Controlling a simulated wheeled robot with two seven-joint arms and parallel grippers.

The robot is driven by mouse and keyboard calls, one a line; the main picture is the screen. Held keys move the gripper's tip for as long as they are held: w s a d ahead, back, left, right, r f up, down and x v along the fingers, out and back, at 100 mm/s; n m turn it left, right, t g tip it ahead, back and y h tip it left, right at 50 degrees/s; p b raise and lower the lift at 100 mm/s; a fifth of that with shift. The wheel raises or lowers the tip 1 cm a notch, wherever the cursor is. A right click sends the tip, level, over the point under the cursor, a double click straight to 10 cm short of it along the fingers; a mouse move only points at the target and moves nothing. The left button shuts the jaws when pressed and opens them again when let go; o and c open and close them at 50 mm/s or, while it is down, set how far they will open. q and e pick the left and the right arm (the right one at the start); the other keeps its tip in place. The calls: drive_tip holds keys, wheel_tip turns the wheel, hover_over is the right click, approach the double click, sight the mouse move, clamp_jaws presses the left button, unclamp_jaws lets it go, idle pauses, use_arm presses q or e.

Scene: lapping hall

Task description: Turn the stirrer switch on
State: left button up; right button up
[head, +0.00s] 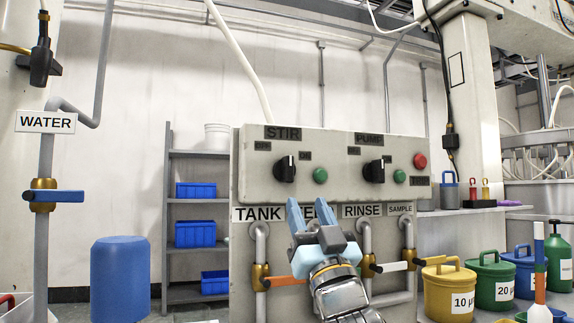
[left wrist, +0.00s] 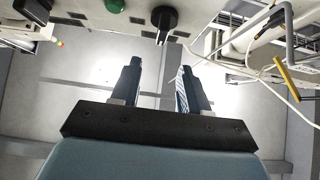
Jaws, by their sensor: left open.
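The stirrer switch (head: 285,168) is a black rotary knob under the STIR label on a pale control panel (head: 340,197). Small plates sit above it at left and right; its exact setting is too small to tell. A green lamp (head: 320,175) is right of it. My left gripper (head: 309,212) is open and empty, its blue fingers pointing up just below the panel, lower right of the knob in the picture. In the left wrist view, a black knob (left wrist: 164,18), seemingly the stirrer switch, lies beyond the open fingertips (left wrist: 158,72), apart from them. My right gripper is not visible.
A similar PUMP knob (head: 374,171) and a red button (head: 420,160) share the panel. Below are pipes with an orange valve handle (head: 285,282) and a white one (head: 393,266), close to my left gripper. A blue barrel (head: 120,279) stands left.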

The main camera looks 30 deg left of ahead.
sight(291, 164)
use_arm(q)
drive_tip(key=p+x, duration=0.4)
drive_tip(key=x, duration=0.8)
drive_tip(key=shift+a+r, duration=0.2)
drive_tip(key=shift+r, duration=0.05)
drive_tip(key=shift+c, duration=0.2)
clamp_jaws()
